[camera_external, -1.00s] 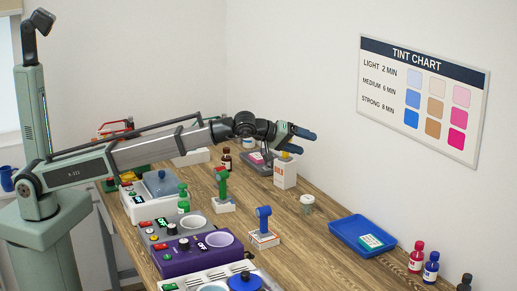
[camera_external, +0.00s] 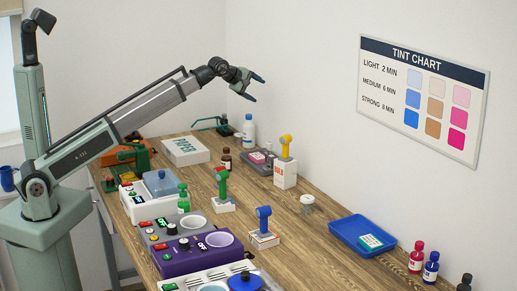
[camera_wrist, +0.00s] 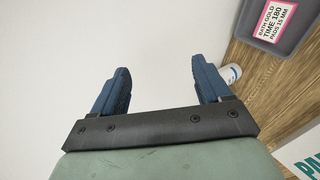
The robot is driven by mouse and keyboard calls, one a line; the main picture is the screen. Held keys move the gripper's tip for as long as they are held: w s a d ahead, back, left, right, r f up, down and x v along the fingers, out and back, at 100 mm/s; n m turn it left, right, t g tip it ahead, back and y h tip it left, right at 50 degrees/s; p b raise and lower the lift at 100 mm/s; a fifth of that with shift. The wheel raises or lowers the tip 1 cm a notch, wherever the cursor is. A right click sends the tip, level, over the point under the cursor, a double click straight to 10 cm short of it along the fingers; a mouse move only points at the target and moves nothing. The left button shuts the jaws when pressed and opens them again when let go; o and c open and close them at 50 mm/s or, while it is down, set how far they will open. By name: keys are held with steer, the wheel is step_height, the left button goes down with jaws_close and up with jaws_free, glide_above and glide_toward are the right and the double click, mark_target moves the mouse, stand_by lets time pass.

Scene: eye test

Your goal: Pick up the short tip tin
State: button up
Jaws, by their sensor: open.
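I cannot read a label that marks the short tip tin. A small jar with a pale lid (camera_external: 307,203) stands on the bench. A low white block (camera_external: 264,239) carries a blue upright piece (camera_external: 264,219). Another low white block (camera_external: 223,206) carries a green and red piece (camera_external: 222,184). A taller white box (camera_external: 285,174) carries a yellow piece (camera_external: 286,146). My gripper (camera_external: 256,87) is open and empty, high above the bench's far end and apart from all of these. In the wrist view its two blue fingers (camera_wrist: 160,68) are spread with nothing between them.
A white bottle (camera_external: 248,131), PAPER box (camera_external: 186,151) and grey tray (camera_external: 258,163) stand at the far end. The grey tray also shows in the wrist view (camera_wrist: 264,38). A purple unit (camera_external: 200,255) lines the left edge.

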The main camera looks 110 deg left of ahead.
steer(key=s+a+f+g, duration=0.1)
steer(key=s+a+f, duration=0.1)
steer(key=s+a, duration=0.3)
steer(key=m+g+h, duration=0.6)
steer(key=m+h, duration=0.1)
steer(key=m, duration=0.1)
glide_toward(240, 135)
steer(key=f, duration=0.3)
steer(key=a+f, duration=0.1)
steer(key=f, duration=0.2)
steer(key=a+f, duration=0.1)
steer(key=f, duration=0.3)
steer(key=shift+s, duration=0.15)
steer(key=shift+c, duration=0.3)
steer(key=c, duration=0.8)
